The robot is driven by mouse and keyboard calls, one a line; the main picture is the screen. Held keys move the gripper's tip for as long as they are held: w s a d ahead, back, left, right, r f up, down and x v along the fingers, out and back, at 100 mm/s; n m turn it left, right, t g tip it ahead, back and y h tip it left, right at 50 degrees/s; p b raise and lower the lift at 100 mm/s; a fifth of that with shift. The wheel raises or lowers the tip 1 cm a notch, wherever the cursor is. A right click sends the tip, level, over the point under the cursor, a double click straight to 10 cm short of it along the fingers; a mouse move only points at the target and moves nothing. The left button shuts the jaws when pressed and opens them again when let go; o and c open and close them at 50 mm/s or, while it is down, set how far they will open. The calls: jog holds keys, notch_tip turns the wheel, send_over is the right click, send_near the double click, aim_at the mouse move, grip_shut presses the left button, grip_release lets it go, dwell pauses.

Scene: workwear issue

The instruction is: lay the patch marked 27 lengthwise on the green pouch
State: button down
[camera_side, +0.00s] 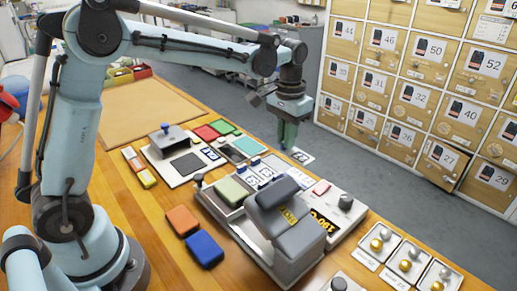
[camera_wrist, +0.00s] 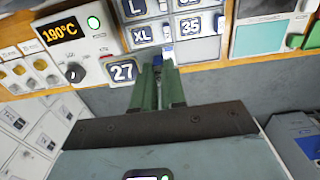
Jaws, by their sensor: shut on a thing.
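The patch marked 27 (camera_wrist: 122,71) is a small dark label with white digits. It is at my gripper's fingertips in the wrist view, and it shows below them in the side view (camera_side: 301,156), in the air beyond the table's far edge. My gripper (camera_side: 287,143) has green fingers, shut on the patch; a small blue-and-white piece shows between the tips in the wrist view (camera_wrist: 160,66). The green pouch (camera_side: 231,191) lies flat at the heat press, left of its grey raised head (camera_side: 297,240). I cannot make out the pouch in the wrist view.
The press control box (camera_side: 327,222) reads 190°C. A tray of marked patches (camera_side: 264,176) lies beside the green pouch. An orange pouch (camera_side: 182,220) and a blue pouch (camera_side: 204,249) lie in front on the wooden table. Numbered lockers (camera_side: 420,85) stand beyond the floor.

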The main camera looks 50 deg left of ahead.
jog(key=s+a+r, duration=0.2)
jog(key=s+a, duration=0.2)
jog(key=s, duration=0.3)
jog(key=s+a+r, duration=0.3)
jog(key=s, duration=0.5)
jog(key=shift+a+f, duration=0.15)
jog(key=shift+f, duration=4.95)
jog(key=shift+f, duration=0.1)
jog(key=c, duration=1.6)
grip_release()
jog(key=o, duration=0.4)
